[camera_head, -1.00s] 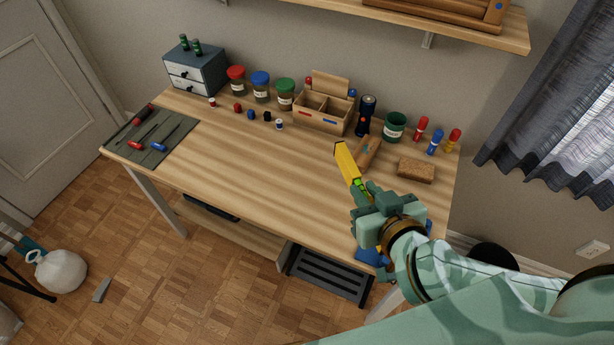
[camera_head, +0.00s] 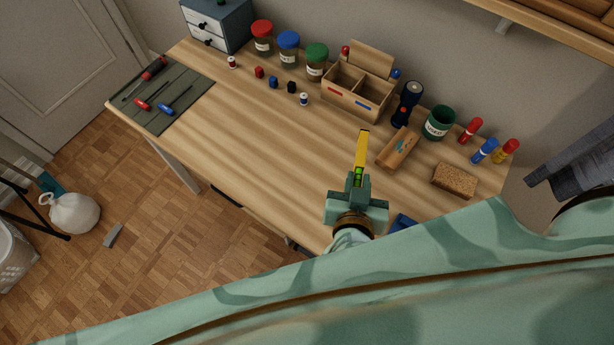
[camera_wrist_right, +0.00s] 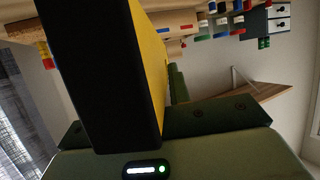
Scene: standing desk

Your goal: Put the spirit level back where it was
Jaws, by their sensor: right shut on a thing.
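The yellow spirit level (camera_head: 362,147) with green vials is held in my right gripper (camera_head: 358,186). It points away from me over the right half of the desk (camera_head: 255,150). In the right wrist view the level (camera_wrist_right: 100,70) fills the space between the jaws, its dark end face towards the camera and its yellow side to the right. The jaws are shut on its near end. I cannot tell how high the level is above the desktop. My left gripper is not in view.
A wooden tray (camera_head: 398,148) and a cork-like block (camera_head: 455,180) lie right of the level. Behind stand a divided wooden box (camera_head: 355,98), a dark torch (camera_head: 407,104), a green cup (camera_head: 439,123) and markers (camera_head: 471,130). A tool mat (camera_head: 160,95) lies left. The desk's middle is clear.

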